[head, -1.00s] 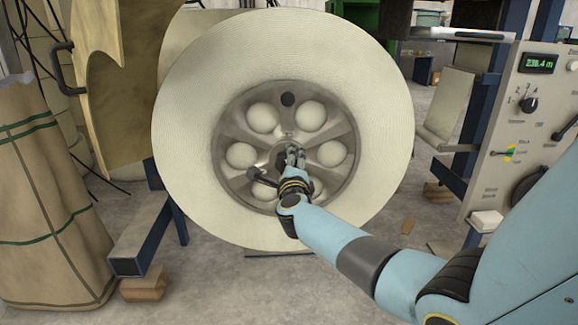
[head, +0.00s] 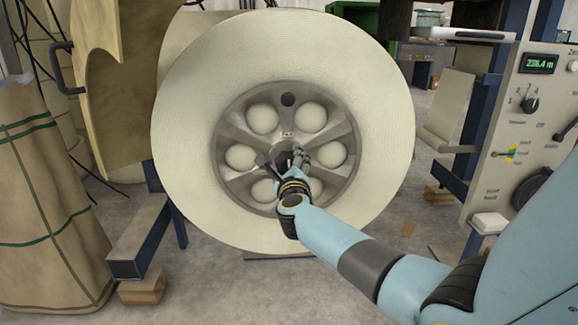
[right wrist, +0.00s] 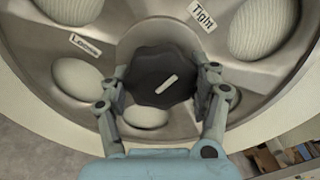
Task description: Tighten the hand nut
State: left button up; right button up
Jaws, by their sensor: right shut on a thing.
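The hand nut (right wrist: 160,76) is a dark, lobed knob with a white mark on its face. It sits at the centre of the metal hub (head: 232,132) of a large cream roll (head: 190,95). My right gripper (right wrist: 160,88) is shut on the nut, with one finger on each side of it. In the head view my right gripper (head: 290,160) reaches the hub centre and partly hides the nut. A "Tight" label (right wrist: 202,13) and a "Loose" label (right wrist: 85,45) are on the hub. My left gripper is not in view.
A control panel (head: 530,120) with a display reading about 236.4 m stands at the right. A wrapped brown roll (head: 45,200) and a blue frame beam (head: 140,235) are at the left. The floor below the roll is mostly clear.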

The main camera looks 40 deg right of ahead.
jog(key=o, duration=1.2)
jog(key=shift+c, duration=0.2)
jog(key=shift+s+a, duration=0.15)
jog(key=shift+s, duration=0.1)
jog(key=v, duration=1.1)
jog(key=shift+s, duration=0.25)
jog(key=shift+f, duration=0.1)
